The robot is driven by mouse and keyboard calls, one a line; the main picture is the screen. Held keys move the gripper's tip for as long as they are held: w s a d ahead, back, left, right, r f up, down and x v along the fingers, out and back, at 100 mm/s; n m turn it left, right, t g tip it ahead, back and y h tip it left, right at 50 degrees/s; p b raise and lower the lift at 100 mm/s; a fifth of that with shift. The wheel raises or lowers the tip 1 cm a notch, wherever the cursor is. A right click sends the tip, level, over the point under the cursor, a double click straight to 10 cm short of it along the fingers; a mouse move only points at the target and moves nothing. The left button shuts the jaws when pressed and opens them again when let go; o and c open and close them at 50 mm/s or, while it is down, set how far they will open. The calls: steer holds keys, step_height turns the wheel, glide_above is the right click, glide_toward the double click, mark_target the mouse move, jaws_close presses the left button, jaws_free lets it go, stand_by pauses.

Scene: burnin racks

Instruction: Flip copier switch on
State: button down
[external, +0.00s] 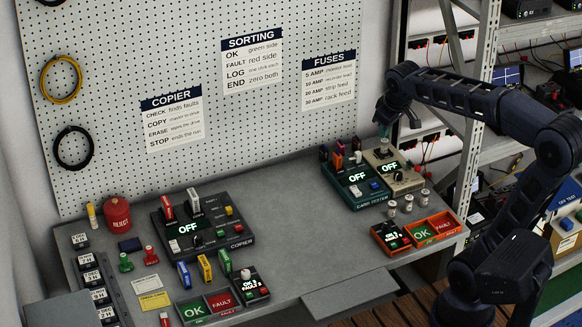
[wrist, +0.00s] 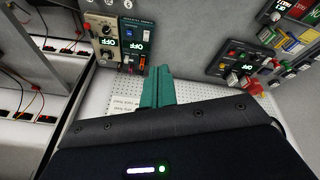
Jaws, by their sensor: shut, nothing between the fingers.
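The copier (external: 238,243) is a dark box on the left half of the bench, with a lit display reading OFF (external: 187,228). Red and white upright pieces stand at its back, and small coloured buttons are on its right side. I cannot make out for certain which part is its switch. The copier also shows at the right of the wrist view (wrist: 222,71). My gripper (external: 384,131) is high over the right end of the bench, far from the copier. Its teal fingers (wrist: 160,72) are shut together and empty, touching nothing.
The card tester (external: 374,203) and a beige device (external: 408,184), both reading OFF, stand below my gripper. Red and green trays (external: 436,238) are at the front right. Bare bench lies between them and the copier. A pegboard (external: 220,90) rises behind; shelving (external: 470,140) stands right.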

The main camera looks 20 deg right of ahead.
steer(key=w+a+n, duration=0.4)
steer(key=w+a, duration=0.7)
steer(key=a, duration=0.1)
steer(key=n+g, duration=0.2)
steer(key=n, duration=0.7)
glide_above(173, 242)
steer(key=s, duration=0.2)
step_height(173, 242, down, 20)
steer(key=shift+s+f, duration=0.15)
steer(key=shift+f, duration=0.1)
steer(key=f, duration=0.4)
steer(key=w+f, duration=0.1)
steer(key=f, duration=0.4)
steer(key=w+f, duration=0.1)
steer(key=f, duration=0.3)
steer(key=shift+f, duration=0.45)
